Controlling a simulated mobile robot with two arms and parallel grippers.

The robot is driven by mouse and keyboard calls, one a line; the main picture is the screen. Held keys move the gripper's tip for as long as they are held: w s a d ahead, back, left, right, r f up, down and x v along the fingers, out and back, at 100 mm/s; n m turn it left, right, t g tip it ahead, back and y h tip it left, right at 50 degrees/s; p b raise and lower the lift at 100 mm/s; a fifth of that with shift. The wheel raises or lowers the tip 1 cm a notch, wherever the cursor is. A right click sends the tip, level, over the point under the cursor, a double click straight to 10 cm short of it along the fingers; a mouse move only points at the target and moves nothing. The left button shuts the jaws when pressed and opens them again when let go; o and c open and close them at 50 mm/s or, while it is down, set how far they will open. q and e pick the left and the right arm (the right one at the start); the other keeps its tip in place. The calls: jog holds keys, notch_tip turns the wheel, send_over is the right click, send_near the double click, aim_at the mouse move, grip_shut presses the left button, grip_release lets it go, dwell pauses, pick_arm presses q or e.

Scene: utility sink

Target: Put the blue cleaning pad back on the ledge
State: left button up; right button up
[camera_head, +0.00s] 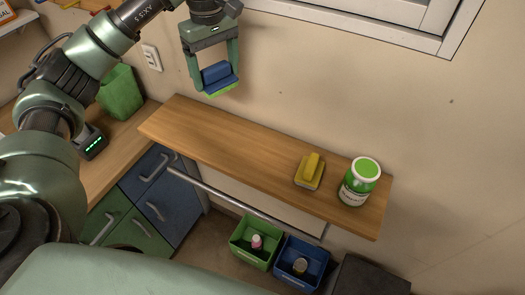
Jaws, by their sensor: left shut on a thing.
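My left gripper (212,84) is shut on the blue cleaning pad (217,74), which has a blue upper part and a green underside. It holds the pad in the air, near the wall and over the back left part of the wooden ledge as seen in the head view. The ledge (220,143) is a long brown board running from the upper left to the lower right. The pad appears apart from the board. My right gripper is not in view.
A yellow pad (310,171) and a white jar with a green lid (360,182) stand on the ledge's right part. A metal rail (245,205) runs along its front. Green (250,243) and blue (297,264) bins sit below. The ledge's left and middle are clear.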

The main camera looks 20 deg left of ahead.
pick_arm(q)
jog(key=f+p, duration=0.1)
jog(key=f, duration=0.4)
jog(key=f+p, duration=0.1)
jog(key=f, duration=0.4)
jog(key=f+p, duration=0.1)
jog(key=f, duration=0.4)
jog(key=shift+a+f, duration=0.2)
jog(key=shift+a, duration=0.15)
notch_tip(320, 180, down, 4)
jog(key=shift+f+p, duration=0.1)
jog(key=shift+p, duration=0.6)
jog(key=shift+f, duration=0.2)
jog(key=o, duration=0.8)
jog(key=shift+b, duration=0.3)
jog(key=shift+c, duration=0.2)
jog(key=o, duration=0.4)
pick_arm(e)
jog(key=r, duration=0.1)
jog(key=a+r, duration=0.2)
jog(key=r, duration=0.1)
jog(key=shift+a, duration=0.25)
